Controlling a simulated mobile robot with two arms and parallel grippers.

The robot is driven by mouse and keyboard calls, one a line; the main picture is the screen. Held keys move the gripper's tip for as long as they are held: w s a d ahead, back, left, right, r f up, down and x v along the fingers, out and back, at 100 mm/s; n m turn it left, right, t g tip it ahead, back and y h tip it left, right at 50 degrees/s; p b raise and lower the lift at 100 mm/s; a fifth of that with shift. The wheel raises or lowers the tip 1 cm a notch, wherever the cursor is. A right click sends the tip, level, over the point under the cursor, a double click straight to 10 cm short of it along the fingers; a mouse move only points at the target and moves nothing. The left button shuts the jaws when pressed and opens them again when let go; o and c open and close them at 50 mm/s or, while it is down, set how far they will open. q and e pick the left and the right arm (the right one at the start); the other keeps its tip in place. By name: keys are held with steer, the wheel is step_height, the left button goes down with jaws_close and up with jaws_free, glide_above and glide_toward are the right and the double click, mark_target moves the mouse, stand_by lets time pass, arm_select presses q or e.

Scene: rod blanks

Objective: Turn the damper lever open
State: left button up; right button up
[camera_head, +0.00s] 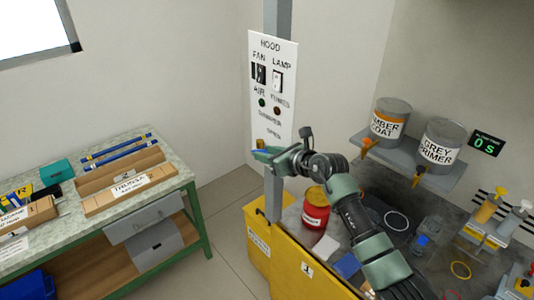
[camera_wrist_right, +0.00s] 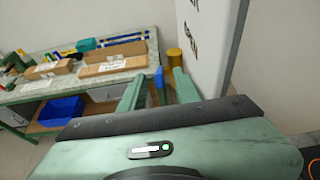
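The white hood panel (camera_head: 272,88) stands on a grey post, with FAN and LAMP switches, two small indicators and lettering lower down that is hard to read. A yellow knob-like piece (camera_head: 261,143) shows at its lower edge; it looks like part of the damper lever, mostly hidden by my gripper. My right gripper (camera_head: 264,153) is at that lower edge. In the right wrist view its green fingers (camera_wrist_right: 160,88) are apart, with a narrow blue piece (camera_wrist_right: 158,84) between them; I cannot tell whether they touch it. A yellow cylinder (camera_wrist_right: 174,57) shows just beyond. My left gripper is not in view.
A workbench (camera_head: 200,178) with cardboard trays stands at left. A yellow cabinet (camera_head: 290,262) stands below my right arm, with a red tin (camera_head: 316,212) on its dark top. A shelf (camera_head: 405,160) holds two paint cans at right. Bare floor lies between bench and cabinet.

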steer(key=b+v, duration=0.3)
steer(key=v, duration=0.4)
steer(key=shift+s+d+r, duration=0.15)
steer(key=shift+s+d, duration=0.05)
steer(key=shift+s, duration=0.05)
